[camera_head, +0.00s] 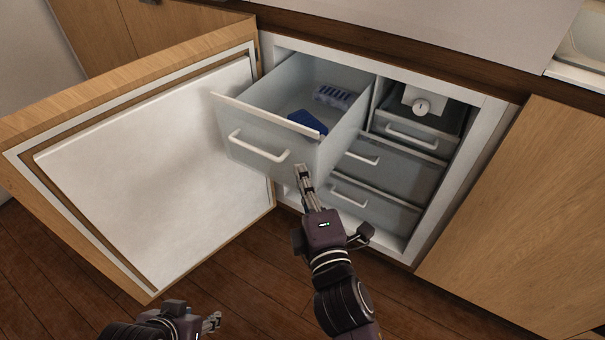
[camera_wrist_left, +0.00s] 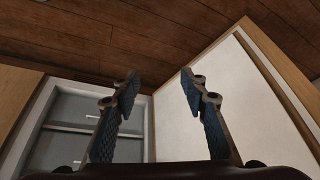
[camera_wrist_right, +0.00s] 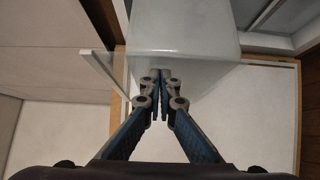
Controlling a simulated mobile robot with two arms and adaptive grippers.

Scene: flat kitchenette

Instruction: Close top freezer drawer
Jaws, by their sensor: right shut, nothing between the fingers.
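The top freezer drawer (camera_head: 268,135) is pulled out at the upper left of the freezer, tilted in the picture, with a white bar handle (camera_head: 258,146) on its front. Inside it lie a blue box (camera_head: 307,122) and a light blue tray (camera_head: 333,96). My right gripper (camera_head: 301,168) is shut and empty, its tips at the right lower part of the drawer front; whether they touch it I cannot tell. In the right wrist view the shut fingers (camera_wrist_right: 161,72) overlap the drawer's pale surface (camera_wrist_right: 185,40). My left gripper (camera_wrist_left: 160,85) is open and empty, low at the picture's bottom left in the head view.
The freezer's wooden door (camera_head: 160,170) stands wide open on the left. Lower drawers (camera_head: 375,190) and a small upper right drawer (camera_head: 410,135) with a dial above are pushed in. A closed wooden cabinet (camera_head: 530,220) is on the right. The wooden floor is clear.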

